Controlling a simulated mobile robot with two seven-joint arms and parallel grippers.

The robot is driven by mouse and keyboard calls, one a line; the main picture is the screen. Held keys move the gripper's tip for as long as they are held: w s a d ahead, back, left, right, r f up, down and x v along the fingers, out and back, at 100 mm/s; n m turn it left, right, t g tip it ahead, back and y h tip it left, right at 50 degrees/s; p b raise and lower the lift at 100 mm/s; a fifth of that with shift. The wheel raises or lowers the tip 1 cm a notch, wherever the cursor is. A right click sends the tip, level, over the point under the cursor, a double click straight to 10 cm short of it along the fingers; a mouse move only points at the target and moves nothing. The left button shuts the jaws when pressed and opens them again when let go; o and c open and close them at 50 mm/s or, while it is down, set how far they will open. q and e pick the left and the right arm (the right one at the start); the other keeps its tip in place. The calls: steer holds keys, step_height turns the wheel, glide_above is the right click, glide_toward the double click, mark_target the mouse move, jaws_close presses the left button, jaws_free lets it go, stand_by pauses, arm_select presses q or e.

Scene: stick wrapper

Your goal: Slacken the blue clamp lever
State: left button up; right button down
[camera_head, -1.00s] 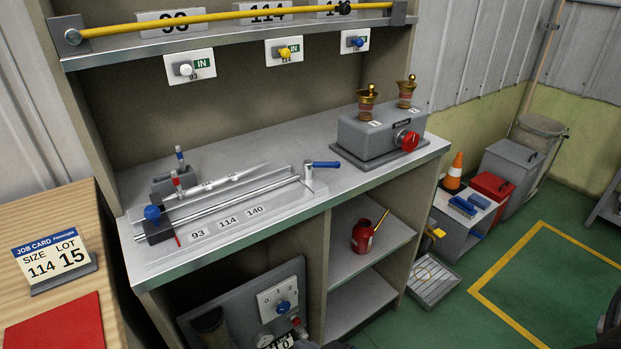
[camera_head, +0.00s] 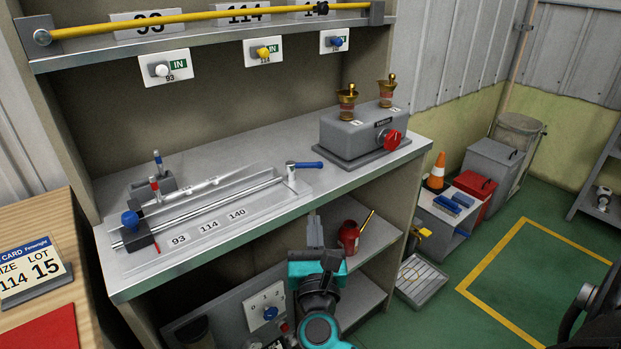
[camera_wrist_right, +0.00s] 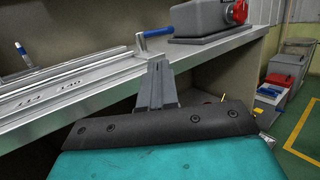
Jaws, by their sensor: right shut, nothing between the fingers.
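The blue clamp lever (camera_head: 305,164) stands on a metal post at the right end of the long rail fixture (camera_head: 205,207) on the bench. Its blue handle points to the right. My left gripper is not in view.
The bench's front edge (camera_head: 265,231) lies just behind my right gripper. A grey box with a red knob (camera_head: 391,140) stands right of the lever. A blue knob (camera_head: 131,221) is at the rail's left end.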

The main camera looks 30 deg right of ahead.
mark_target(310, 167)
steer(key=p+x, duration=0.1)
steer(key=x, duration=1.1)
steer(key=shift+w+d+r+p, duration=0.1)
steer(key=shift+p, duration=0.3)
steer(key=shift+w+d, duration=0.3)
steer(key=shift+w, duration=0.3)
